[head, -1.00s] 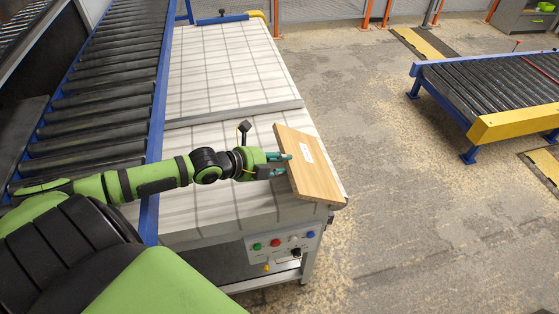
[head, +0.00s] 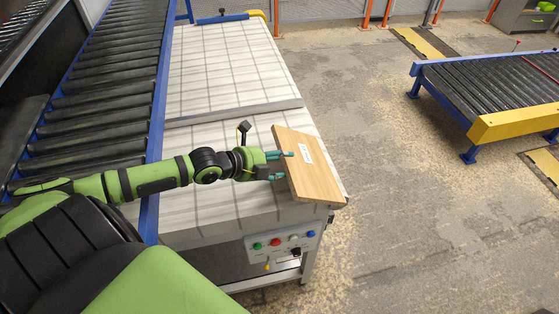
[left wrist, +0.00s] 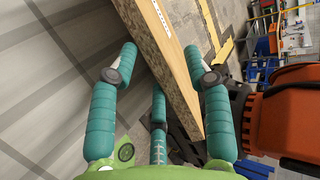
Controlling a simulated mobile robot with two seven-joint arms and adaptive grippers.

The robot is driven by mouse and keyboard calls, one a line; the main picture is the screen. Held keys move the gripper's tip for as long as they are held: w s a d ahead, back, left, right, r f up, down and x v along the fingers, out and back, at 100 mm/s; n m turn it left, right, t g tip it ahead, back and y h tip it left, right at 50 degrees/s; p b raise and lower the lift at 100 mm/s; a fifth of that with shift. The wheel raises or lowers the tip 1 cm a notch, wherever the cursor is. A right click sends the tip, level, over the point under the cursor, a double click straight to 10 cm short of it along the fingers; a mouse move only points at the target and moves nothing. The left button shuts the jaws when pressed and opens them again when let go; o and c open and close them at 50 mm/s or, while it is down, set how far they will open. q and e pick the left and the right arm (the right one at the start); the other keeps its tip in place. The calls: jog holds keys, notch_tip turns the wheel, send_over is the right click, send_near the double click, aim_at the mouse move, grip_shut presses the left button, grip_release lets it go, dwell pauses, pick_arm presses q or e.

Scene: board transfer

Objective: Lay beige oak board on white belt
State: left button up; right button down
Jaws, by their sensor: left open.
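The beige oak board (head: 312,175) is at the near right corner of the white belt (head: 225,70), with a small white label on its face. It looks rested on the belt, with its right end near or over the edge; exact contact underneath is hidden. My left gripper (head: 279,165) is at the board's left edge, its teal fingers spread. In the left wrist view the board (left wrist: 168,50) runs between the open fingers (left wrist: 161,62), with a gap to the left finger; contact at the right finger is unclear. My right gripper is in neither view.
A control panel with coloured buttons (head: 283,245) hangs below the belt's near end. A roller conveyor (head: 105,80) with a blue rail runs along the left. Another roller conveyor with a yellow end (head: 515,122) stands at right across open floor. An orange machine (left wrist: 280,115) shows in the left wrist view.

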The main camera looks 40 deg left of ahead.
pick_arm(q)
jog(key=shift+d+r, duration=0.1)
jog(key=shift+r, duration=0.1)
jog(key=shift+r, duration=0.1)
jog(key=shift+r+g+p, duration=0.25)
jog(key=shift+g+p, duration=0.05)
jog(key=shift+p, duration=0.6)
jog(key=g+p, duration=0.1)
jog(key=g+y+p, duration=0.1)
jog(key=shift+r+g+p, duration=0.2)
jog(key=shift+g+p, duration=0.1)
jog(key=shift+p, duration=0.05)
jog(key=shift+g+y, duration=0.4)
jog(key=shift+s+f+g, duration=0.25)
jog(key=shift+g, duration=0.35)
jog(key=shift+s+a, duration=0.1)
jog(key=shift+a, duration=0.1)
jog(key=shift+s+a+r, duration=0.3)
jog(key=shift+s+r, duration=0.05)
jog(key=shift+s, duration=0.35)
jog(key=shift+s+a+r, duration=0.3)
jog(key=shift+s, duration=0.35)
jog(key=o, duration=0.6)
jog(key=shift+w, duration=0.1)
jog(key=shift+c, duration=0.2)
